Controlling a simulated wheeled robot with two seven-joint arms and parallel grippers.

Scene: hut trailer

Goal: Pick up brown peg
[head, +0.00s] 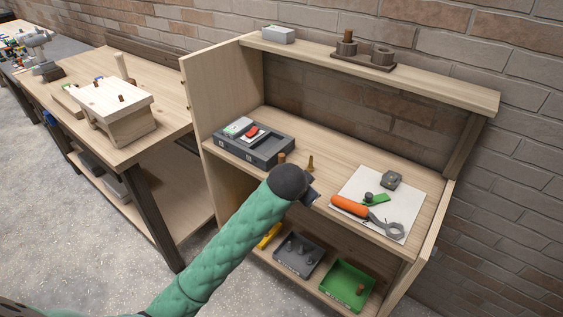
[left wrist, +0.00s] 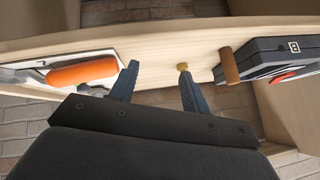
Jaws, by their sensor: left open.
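A short brown peg (head: 282,158) stands upright on the wooden shelf, beside the front right corner of the grey case. In the left wrist view the brown peg (left wrist: 229,66) is to the right of the right finger, outside the jaws. A small brass-coloured piece (head: 310,163) stands on the shelf just right of the peg. In the left wrist view the brass piece (left wrist: 183,66) is at the right fingertip; I cannot tell whether they touch. My left gripper (left wrist: 158,80) is open with nothing visible between its fingers. In the head view it (head: 313,192) is partly hidden behind its dark wrist.
The grey case (head: 260,152) is left of the peg. A white sheet (head: 412,190) with an orange-handled tool (head: 350,206) lies to the right. Grey (head: 290,268) and green (head: 335,282) trays are on the shelf below. The shelf behind the brass piece is clear.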

